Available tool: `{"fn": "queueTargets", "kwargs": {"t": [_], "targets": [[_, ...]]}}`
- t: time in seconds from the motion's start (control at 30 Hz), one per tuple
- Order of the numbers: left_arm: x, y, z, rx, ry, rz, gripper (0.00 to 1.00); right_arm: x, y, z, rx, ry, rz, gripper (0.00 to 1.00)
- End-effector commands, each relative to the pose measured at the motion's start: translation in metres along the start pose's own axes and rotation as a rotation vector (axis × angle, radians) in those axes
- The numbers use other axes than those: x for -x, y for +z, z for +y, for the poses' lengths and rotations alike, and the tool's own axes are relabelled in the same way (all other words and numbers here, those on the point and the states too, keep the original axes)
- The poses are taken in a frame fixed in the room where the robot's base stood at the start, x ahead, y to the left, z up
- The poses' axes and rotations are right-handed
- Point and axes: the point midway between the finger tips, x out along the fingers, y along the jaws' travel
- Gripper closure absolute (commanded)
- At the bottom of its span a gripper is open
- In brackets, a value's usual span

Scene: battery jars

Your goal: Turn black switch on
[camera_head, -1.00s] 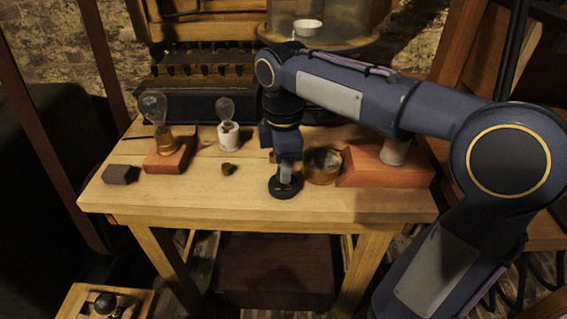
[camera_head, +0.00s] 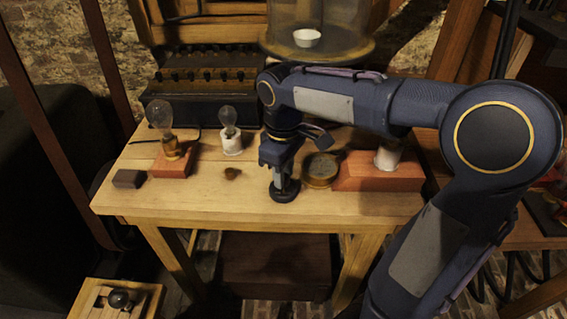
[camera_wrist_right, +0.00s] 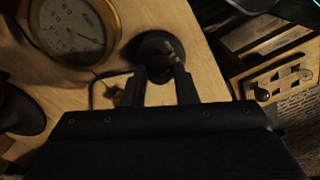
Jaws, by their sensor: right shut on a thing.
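The black switch (camera_head: 285,195) has a round dark base and stands on the light wooden table (camera_head: 245,203), near its front edge. It also shows in the right wrist view (camera_wrist_right: 153,42), directly ahead of the fingers. My right gripper (camera_head: 284,183) comes down on it from above. In the right wrist view its two fingers (camera_wrist_right: 161,77) are closed in on the upper part of the switch. The fingers and shadow hide the gripped part, so I cannot tell the lever's position. My left gripper is not in view.
A round brass gauge (camera_head: 321,170) is close to the right of the switch, with a red block (camera_head: 375,179) beyond it. A small brass piece (camera_head: 232,174), bulbs (camera_head: 160,114) (camera_head: 228,118) and a dark block (camera_head: 129,179) stand left. Bare table lies in front.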

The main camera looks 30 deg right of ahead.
Motion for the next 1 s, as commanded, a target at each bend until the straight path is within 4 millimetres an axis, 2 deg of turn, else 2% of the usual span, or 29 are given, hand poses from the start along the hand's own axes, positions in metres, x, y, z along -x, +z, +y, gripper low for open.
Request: {"fn": "queueTargets", "kwargs": {"t": [0.1, 0.6, 1.0], "targets": [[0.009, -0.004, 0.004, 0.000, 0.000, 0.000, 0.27, 0.003, 0.000, 0.000, -0.109, -0.001, -0.001, 0.97], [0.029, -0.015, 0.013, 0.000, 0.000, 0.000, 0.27, 0.002, 0.000, 0.000, -0.570, 0.000, -0.001, 0.97], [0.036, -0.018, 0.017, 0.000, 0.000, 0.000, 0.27, 0.001, 0.000, 0.000, -0.810, 0.001, 0.000, 0.97]]}}
